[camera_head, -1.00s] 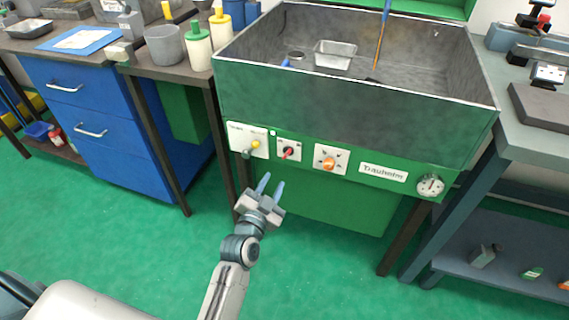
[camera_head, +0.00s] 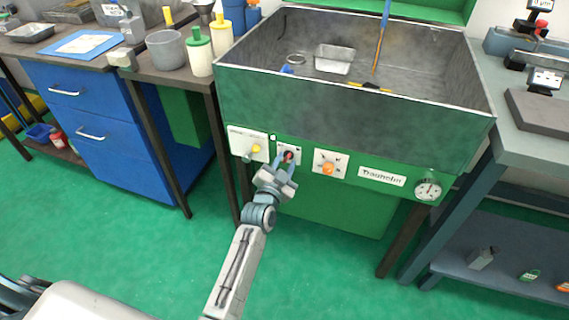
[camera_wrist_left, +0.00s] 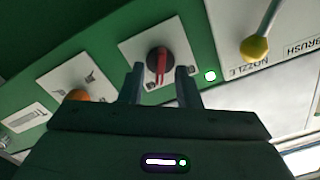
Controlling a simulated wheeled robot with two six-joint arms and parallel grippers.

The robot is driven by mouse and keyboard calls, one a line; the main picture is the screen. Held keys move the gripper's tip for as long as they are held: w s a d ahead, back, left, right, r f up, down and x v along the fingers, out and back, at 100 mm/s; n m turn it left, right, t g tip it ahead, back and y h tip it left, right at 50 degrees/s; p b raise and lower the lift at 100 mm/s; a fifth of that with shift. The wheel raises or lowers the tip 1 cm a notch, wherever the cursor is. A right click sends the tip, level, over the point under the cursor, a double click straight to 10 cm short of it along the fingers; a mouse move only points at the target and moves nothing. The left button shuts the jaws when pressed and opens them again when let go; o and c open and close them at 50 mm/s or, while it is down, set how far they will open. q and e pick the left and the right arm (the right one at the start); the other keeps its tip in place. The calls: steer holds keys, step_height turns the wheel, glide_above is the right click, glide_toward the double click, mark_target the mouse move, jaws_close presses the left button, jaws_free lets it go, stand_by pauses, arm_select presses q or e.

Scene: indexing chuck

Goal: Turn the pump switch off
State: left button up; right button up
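The pump switch (camera_head: 288,156) is a black rotary knob with a red bar on a small white plate, on the front of the green washing basin. In the left wrist view the knob (camera_wrist_left: 158,60) shows between my two fingers, its red bar running roughly up and down the picture. My left gripper (camera_head: 287,163) is open, its fingertips (camera_wrist_left: 160,72) on either side of the knob with gaps visible. I cannot tell whether they touch the plate. A small lamp (camera_wrist_left: 210,76) beside the switch is bright. My right gripper is not in view.
A yellow-tipped lever (camera_head: 256,148) on a white plate is left of the switch. An orange knob (camera_head: 327,168) and a round gauge (camera_head: 428,188) are to the right. The basin (camera_head: 350,112) overhangs above the panel. The floor in front is clear.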

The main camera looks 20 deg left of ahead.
arm_select(q)
jaws_close()
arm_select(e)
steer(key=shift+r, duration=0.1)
arm_select(q)
steer(key=shift+n+p, duration=0.3)
steer(key=shift+n, duration=0.2)
steer(key=shift+r+n, duration=0.1)
steer(key=shift+n, duration=0.2)
steer(key=shift+a+n+p, duration=0.1)
steer(key=shift+n+p, duration=0.35)
steer(key=shift+n, duration=0.35)
steer(key=n+p, duration=0.1)
steer(key=n, duration=0.3)
steer(key=shift+a+n, duration=0.1)
steer(key=shift+n, duration=0.2)
steer(key=shift+n+p, duration=0.45)
steer(key=shift+n, duration=1.65)
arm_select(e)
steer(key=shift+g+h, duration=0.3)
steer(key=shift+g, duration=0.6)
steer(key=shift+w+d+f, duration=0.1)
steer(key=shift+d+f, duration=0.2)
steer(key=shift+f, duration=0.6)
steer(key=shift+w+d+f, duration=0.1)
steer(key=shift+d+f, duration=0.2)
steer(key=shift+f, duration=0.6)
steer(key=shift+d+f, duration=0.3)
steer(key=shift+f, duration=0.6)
